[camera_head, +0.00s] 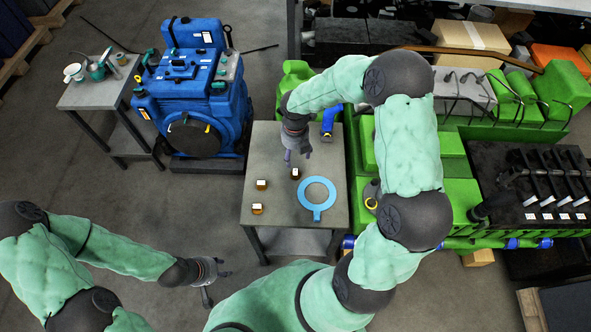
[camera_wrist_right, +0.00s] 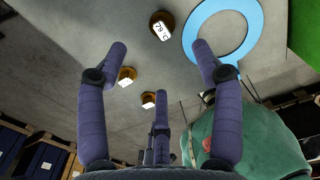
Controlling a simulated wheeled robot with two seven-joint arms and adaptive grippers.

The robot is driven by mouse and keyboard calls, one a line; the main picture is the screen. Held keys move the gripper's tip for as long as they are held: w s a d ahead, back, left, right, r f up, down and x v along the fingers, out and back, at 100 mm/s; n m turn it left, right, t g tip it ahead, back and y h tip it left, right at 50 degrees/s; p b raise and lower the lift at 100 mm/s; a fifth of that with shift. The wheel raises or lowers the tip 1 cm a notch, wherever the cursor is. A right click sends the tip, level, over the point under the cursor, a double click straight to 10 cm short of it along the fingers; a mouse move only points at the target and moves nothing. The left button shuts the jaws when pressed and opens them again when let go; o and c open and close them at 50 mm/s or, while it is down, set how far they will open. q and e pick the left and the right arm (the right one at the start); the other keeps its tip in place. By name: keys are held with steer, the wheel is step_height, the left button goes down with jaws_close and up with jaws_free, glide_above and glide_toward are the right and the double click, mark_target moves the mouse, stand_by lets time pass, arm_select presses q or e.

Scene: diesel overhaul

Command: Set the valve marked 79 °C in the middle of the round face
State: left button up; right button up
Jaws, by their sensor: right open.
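The valve marked 79 °C (camera_wrist_right: 161,25) is a small brown-gold piece with a white label, standing on the grey table left of a blue ring (camera_wrist_right: 222,28). In the head view the matching valve (camera_head: 295,173) is just below my right gripper (camera_head: 298,157). My right gripper is open and empty, its fingers spread above the table and apart from the valve; it also shows in the wrist view (camera_wrist_right: 160,62). My left gripper (camera_head: 212,282) hangs over the floor at lower left, its fingers apart and empty.
Two similar valves (camera_head: 261,184) (camera_head: 257,208) stand at the table's left side. The blue ring lies flat on the table (camera_head: 302,194). A blue pipe piece (camera_head: 329,122) is at the back. A green engine (camera_head: 455,185) borders the right; a blue machine (camera_head: 193,95) stands behind left.

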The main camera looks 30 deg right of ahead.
steer(key=b, duration=0.2)
glide_above(295, 171)
step_height(295, 171, down, 6)
steer(key=shift+w+r, duration=0.1)
step_height(295, 171, down, 5)
steer(key=shift+d+f+b, duration=0.1)
steer(key=shift+b, duration=0.95)
arm_select(q)
step_height(295, 171, down, 3)
steer(key=shift+r, duration=0.1)
arm_select(e)
jaws_close()
